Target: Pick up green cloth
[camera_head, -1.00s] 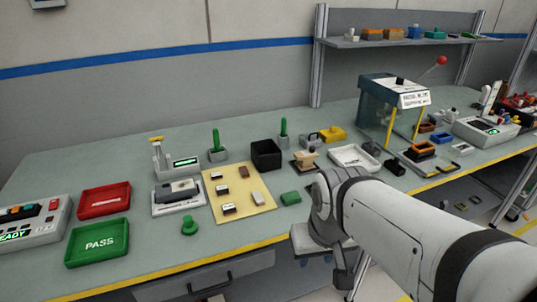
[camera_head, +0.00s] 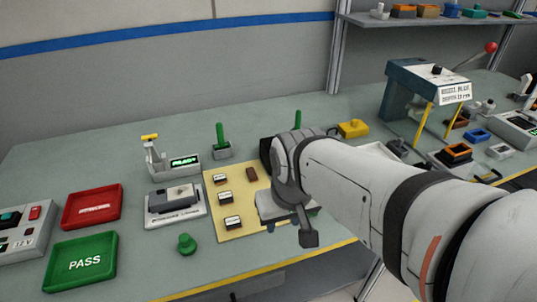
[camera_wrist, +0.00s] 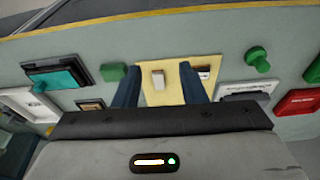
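A small green folded piece, which looks like the green cloth (camera_wrist: 113,72), lies on the grey-green bench in the wrist view. It is left of the yellow mat and just outside my left-hand finger. In the head view my arm hides nearly all of it. My gripper (camera_wrist: 158,69) is open, with two dark blue fingers apart and nothing held between them. The fingers are over the yellow mat (camera_wrist: 176,66), with a pale block (camera_wrist: 157,80) showing between them.
A green knob (camera_head: 187,243) stands near the bench front. A green PASS tray (camera_head: 84,262) and red tray (camera_head: 92,207) are at left. A black holder with a teal piece (camera_wrist: 58,80) is left of the cloth in the wrist view. Green-handled tools stand behind the mat.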

